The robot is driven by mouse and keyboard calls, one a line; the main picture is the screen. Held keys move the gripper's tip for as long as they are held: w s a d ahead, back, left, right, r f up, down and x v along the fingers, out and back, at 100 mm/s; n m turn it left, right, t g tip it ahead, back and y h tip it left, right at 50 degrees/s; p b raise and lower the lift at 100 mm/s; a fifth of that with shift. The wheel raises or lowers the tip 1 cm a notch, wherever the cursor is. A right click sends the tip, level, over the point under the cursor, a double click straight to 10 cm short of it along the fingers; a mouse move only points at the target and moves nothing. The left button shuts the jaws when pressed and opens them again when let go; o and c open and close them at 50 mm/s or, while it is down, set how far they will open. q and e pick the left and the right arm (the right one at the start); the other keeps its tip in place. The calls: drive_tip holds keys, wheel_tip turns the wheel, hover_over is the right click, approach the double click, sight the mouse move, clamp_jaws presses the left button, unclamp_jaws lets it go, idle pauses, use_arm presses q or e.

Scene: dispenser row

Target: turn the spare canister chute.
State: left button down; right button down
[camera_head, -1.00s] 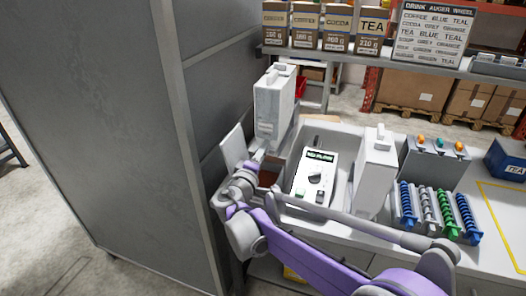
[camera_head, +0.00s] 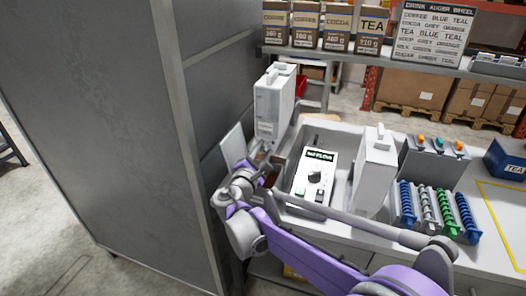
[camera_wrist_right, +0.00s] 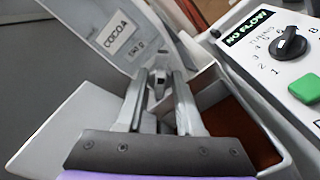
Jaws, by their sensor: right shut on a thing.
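A white canister (camera_head: 273,108) stands upright at the left end of the counter, beside the tall grey cabinet. In the right wrist view it fills the upper left, and its label (camera_wrist_right: 117,35) reads COCOA. My right gripper (camera_wrist_right: 157,88) is shut on a small grey part at the canister's lower front, apparently its chute (camera_wrist_right: 159,76). The fingers hide most of this part, so its exact angle cannot be told. In the head view the right gripper (camera_head: 257,153) is just below the canister. A second white canister (camera_head: 375,170) stands right of the control panel. My left gripper is not in view.
The control panel (camera_head: 314,176) has a dial and a green button; its display (camera_wrist_right: 247,29) reads NO FLOW. A brown-lined bin (camera_wrist_right: 238,128) lies beside the gripper. Coloured augers (camera_head: 446,212) stand at right. The grey cabinet (camera_head: 120,130) closes off the left.

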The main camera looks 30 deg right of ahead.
drive_tip(key=n, duration=0.4)
drive_tip(key=shift+n, duration=0.3)
drive_tip(key=n, duration=0.4)
drive_tip(key=shift+n+b, duration=0.3)
drive_tip(key=shift+n, duration=0.1)
drive_tip(key=c, duration=0.9)
unclamp_jaws()
drive_tip(key=v, duration=1.1)
drive_tip(key=shift+w, duration=0.1)
